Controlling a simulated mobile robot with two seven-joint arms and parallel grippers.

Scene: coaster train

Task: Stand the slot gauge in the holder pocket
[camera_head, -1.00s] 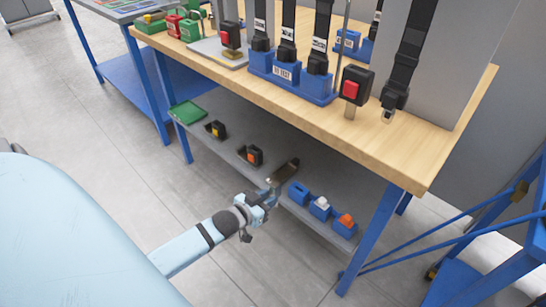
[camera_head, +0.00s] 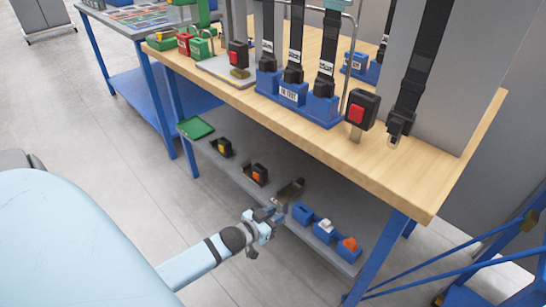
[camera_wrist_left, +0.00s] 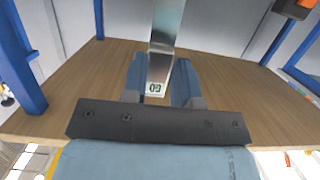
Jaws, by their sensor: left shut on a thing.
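My left gripper (camera_head: 277,210) is shut on the slot gauge (camera_head: 291,192), a flat metal piece, at the front edge of the lower shelf. The gauge looks dark brown in the head view and points away from the gripper. A blue holder block with a dark, empty slot (camera_head: 302,212) stands on the shelf just right of the gauge. I cannot tell whether gauge and block touch. My right gripper is not in view.
Two more blue blocks, one with a white piece (camera_head: 325,229) and one with an orange piece (camera_head: 348,247), stand to the right. Black holders (camera_head: 258,174) and a green tray (camera_head: 195,128) are to the left. The wooden bench top (camera_head: 400,165) overhangs the shelf (camera_head: 240,178).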

